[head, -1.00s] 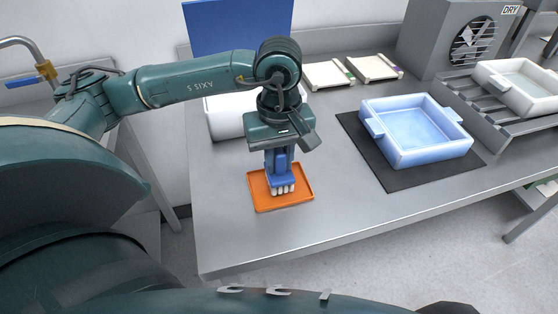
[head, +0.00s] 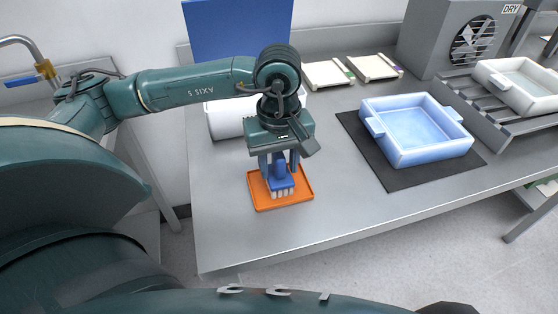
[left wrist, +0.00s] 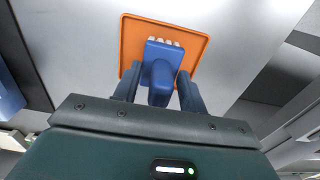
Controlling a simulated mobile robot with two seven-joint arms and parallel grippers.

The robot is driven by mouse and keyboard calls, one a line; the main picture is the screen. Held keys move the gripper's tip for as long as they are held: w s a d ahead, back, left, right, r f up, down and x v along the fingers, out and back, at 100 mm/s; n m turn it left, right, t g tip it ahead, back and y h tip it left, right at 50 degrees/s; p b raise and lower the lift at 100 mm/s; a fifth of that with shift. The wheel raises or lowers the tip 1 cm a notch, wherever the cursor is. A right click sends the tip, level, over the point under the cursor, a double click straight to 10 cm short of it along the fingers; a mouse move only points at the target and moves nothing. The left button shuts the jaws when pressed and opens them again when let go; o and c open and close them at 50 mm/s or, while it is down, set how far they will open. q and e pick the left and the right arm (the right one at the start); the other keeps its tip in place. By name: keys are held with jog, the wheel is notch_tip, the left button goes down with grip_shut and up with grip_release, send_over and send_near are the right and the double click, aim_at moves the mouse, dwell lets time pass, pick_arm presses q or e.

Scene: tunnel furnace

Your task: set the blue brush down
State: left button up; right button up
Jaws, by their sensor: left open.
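The blue brush (head: 281,184) stands bristles down on the orange tray (head: 262,204), with its handle up between my left gripper's fingers. My left gripper (head: 280,170) is open around the handle, with a finger on either side. In the left wrist view the brush (left wrist: 160,72) and its pale bristles lie over the orange tray (left wrist: 130,38), and my open gripper (left wrist: 158,88) straddles the handle. My right gripper is not in view.
A light blue tub (head: 428,152) stands on a black mat (head: 400,180) to the right. A white container (head: 226,118) is behind my left gripper. White trays (head: 328,74) lie at the back. The table front (head: 350,215) is clear.

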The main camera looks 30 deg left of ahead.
pick_arm(q)
notch_tip(320, 180, up, 12)
jog(key=shift+r, duration=0.2)
dwell(0.7)
